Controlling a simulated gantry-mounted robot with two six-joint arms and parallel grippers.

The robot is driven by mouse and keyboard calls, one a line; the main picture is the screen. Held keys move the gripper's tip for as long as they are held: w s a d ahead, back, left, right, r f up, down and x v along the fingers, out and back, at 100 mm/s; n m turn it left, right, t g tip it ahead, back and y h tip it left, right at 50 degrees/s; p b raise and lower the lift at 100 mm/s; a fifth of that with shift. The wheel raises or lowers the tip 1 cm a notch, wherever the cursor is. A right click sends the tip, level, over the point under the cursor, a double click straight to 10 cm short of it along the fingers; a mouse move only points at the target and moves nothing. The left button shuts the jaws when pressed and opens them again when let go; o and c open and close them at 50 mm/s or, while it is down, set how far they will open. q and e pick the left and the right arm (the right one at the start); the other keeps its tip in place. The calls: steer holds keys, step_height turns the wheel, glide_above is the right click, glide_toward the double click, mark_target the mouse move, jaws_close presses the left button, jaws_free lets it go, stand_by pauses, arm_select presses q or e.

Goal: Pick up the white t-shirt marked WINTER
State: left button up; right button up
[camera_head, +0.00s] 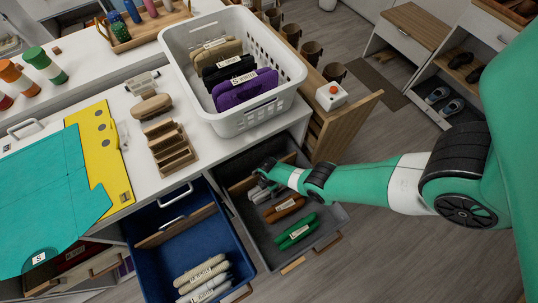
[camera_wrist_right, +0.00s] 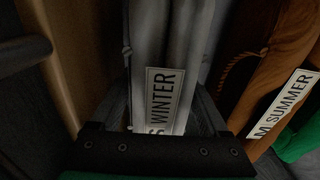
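A whitish-grey folded t-shirt (camera_wrist_right: 170,35) with a label reading "S WINTER" (camera_wrist_right: 162,100) stands on edge in the right wrist view. In the head view it (camera_head: 258,194) is in the open grey drawer, partly hidden by my right gripper (camera_head: 265,172). My right gripper is down in this drawer, with its dark fingers (camera_wrist_right: 168,110) on either side of the shirt. I cannot tell whether they press on it. A brown-orange shirt labelled "M SUMMER" (camera_wrist_right: 270,80) stands to its right. My left gripper is not in view.
A green shirt (camera_head: 298,232) is nearer the front of the grey drawer (camera_head: 262,254). The open blue drawer (camera_head: 238,262) holds several pale labelled garments (camera_head: 201,270). A white basket (camera_head: 240,122) with folded clothes stands on the counter.

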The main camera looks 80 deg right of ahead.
steer(key=c, duration=1.1)
steer(key=shift+o, duration=0.2)
steer(key=shift+r, duration=0.1)
step_height(320, 180, up, 18)
steer(key=p, duration=1.8)
